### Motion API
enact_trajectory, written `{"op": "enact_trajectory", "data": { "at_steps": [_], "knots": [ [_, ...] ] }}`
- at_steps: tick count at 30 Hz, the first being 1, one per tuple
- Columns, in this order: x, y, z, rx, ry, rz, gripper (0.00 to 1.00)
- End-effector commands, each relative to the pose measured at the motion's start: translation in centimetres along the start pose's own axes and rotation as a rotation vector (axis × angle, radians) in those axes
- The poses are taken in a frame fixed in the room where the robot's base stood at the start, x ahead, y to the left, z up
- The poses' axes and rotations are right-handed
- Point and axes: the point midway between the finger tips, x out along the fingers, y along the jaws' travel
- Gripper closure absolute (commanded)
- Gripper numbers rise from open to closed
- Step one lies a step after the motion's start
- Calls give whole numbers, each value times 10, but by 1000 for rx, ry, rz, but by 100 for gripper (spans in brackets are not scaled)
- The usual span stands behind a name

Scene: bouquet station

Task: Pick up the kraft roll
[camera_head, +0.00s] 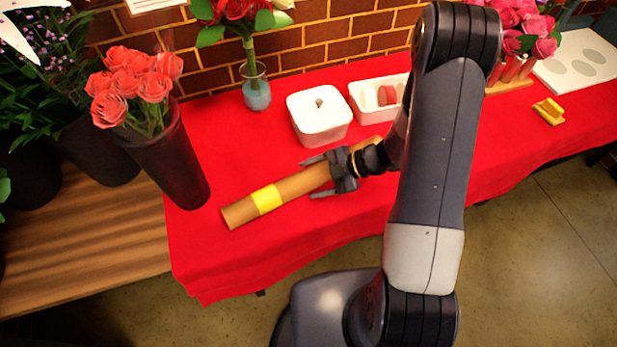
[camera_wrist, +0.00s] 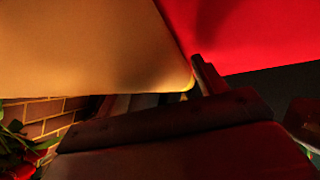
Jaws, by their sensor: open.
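The kraft roll (camera_head: 290,187) is a long brown tube with a yellow band. It lies slantwise on the red-covered table, its banded end toward the front left. My gripper (camera_head: 308,178) is at the roll's middle, its dark fingers apart, one on the far side and one on the near side. In the head view I cannot tell whether the fingers touch the roll. My gripper and arm hide part of the roll's right half. In the wrist view a large tan surface, apparently the roll (camera_wrist: 90,45), fills the upper left, close to a dark finger.
A white lidded box (camera_head: 320,118) stands just behind the roll, beside a white tray (camera_head: 365,98). A dark vase of coral roses (camera_head: 170,150) stands left of the roll. A glass vase (camera_head: 256,90) is at the back. The red cloth (camera_head: 215,150) is bare between them.

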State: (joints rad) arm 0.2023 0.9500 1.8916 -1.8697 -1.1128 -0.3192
Motion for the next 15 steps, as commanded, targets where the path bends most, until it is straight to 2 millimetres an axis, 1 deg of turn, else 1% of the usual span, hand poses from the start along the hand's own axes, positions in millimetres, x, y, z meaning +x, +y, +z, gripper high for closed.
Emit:
{"op": "enact_trajectory", "data": {
  "at_steps": [6,15],
  "knots": [
    [0,0,0,0,-1,0,34],
    [0,0,0,0,-1,0,59]
  ]
}}
